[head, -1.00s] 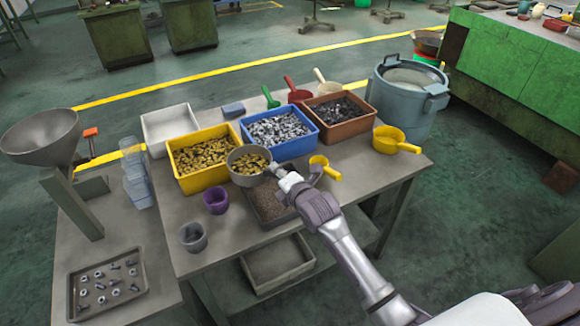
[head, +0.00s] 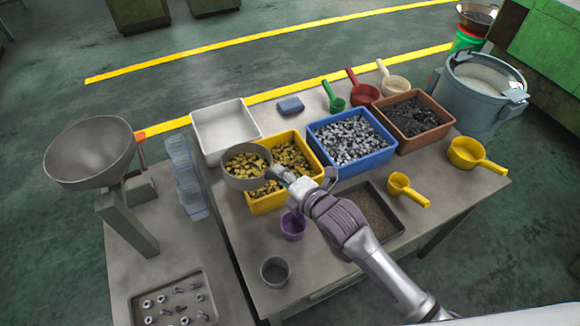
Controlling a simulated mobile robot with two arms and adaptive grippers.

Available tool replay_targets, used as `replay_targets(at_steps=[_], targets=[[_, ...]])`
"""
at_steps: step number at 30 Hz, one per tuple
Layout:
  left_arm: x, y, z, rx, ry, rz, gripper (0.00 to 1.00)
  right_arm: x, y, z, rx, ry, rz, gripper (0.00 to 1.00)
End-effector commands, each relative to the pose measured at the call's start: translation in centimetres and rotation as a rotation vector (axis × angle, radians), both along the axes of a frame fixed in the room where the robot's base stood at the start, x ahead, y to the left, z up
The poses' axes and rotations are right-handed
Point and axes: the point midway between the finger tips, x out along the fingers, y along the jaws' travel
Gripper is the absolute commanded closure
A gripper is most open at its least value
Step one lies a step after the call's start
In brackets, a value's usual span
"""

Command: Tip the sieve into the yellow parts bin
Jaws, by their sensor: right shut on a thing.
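My right gripper (head: 285,176) is shut on the handle side of the sieve (head: 246,183), a round grey pan with yellow-brass parts in it. The sieve is held over the left part of the yellow parts bin (head: 268,204) and looks roughly level. The bin holds many brass-coloured parts, and the sieve and my gripper hide some of its left and front. My left gripper is not in view.
An empty white bin (head: 212,153) is behind left, a blue bin (head: 352,172) and a brown bin (head: 431,140) to the right. A purple cup (head: 292,228), grey cup (head: 275,271) and dark tray (head: 397,229) lie in front.

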Motion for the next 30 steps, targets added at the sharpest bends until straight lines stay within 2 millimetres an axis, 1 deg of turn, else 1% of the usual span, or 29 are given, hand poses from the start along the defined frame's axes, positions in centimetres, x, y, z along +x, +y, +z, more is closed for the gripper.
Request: replay_targets(at_steps=[2,7,8,9,12,14,17,18,30], targets=[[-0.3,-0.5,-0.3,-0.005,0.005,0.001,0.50,0.3,-0.1,-0.2,0.036,0.038,-0.001,1.00],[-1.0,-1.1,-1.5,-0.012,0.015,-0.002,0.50,0.8,-0.5,-1.7,0.163,0.193,-0.003,1.00],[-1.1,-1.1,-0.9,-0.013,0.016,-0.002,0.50,1.0,-0.6,-0.9,0.190,0.224,-0.005,1.00],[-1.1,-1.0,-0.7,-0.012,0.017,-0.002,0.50,1.2,-0.8,-0.6,0.224,0.267,-0.004,1.00],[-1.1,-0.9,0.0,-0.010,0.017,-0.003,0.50,1.7,-1.2,-0.1,0.317,0.383,-0.004,1.00],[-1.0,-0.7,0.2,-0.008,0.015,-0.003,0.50,2.1,-1.5,-0.2,0.378,0.459,-0.005,1.00],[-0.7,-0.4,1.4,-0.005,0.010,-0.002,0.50,2.8,-2.0,0.2,0.480,0.586,-0.005,1.00],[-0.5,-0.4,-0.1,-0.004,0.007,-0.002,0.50,3.0,-2.4,-1.0,0.492,0.611,-0.002,1.00],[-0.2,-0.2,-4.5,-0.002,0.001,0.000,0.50,4.7,-3.7,-2.2,0.703,0.874,-0.003,1.00]])
